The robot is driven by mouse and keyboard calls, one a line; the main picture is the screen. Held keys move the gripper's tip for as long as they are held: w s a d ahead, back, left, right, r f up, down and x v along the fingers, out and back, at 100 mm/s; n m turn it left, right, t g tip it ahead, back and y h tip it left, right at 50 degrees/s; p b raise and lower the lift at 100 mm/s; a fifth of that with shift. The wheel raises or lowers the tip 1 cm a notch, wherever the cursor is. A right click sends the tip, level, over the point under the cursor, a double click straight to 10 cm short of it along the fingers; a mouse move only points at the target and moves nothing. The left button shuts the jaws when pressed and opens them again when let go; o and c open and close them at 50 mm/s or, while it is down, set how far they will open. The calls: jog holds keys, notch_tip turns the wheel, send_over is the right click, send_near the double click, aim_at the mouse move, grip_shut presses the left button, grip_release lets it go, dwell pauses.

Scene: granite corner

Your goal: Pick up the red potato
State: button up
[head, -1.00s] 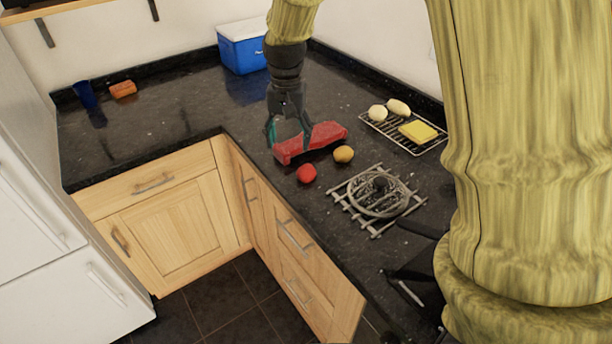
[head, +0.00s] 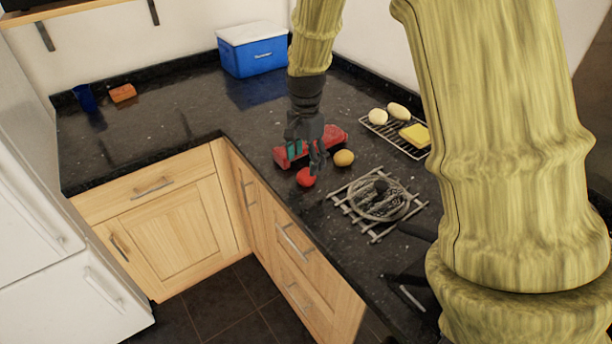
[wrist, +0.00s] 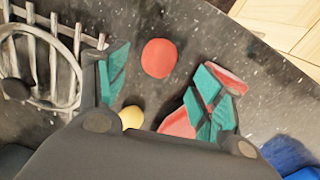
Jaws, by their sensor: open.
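The red potato (head: 305,177) is a small round red thing on the dark counter near its front edge. In the wrist view the red potato (wrist: 159,58) lies ahead of my gripper, in line with the gap between the fingers. My gripper (head: 307,160) is open and empty, close above and behind the potato in the head view. Its teal fingertips (wrist: 163,88) stand apart in the wrist view. I cannot tell the exact height of the fingers above the counter.
A red elongated object (head: 333,136) lies just behind, under my gripper. A yellow round item (head: 344,158) sits close right. A metal rack with a wire coil (head: 378,197) stands further right. A cooling rack (head: 391,133) holds pale items and a yellow block. The left counter is mostly clear.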

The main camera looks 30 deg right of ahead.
aim_at(307, 170)
jog(key=shift+f+p, duration=0.9)
jog(key=shift+f, duration=1.9)
jog(key=shift+s, duration=0.1)
jog(key=c, duration=1.1)
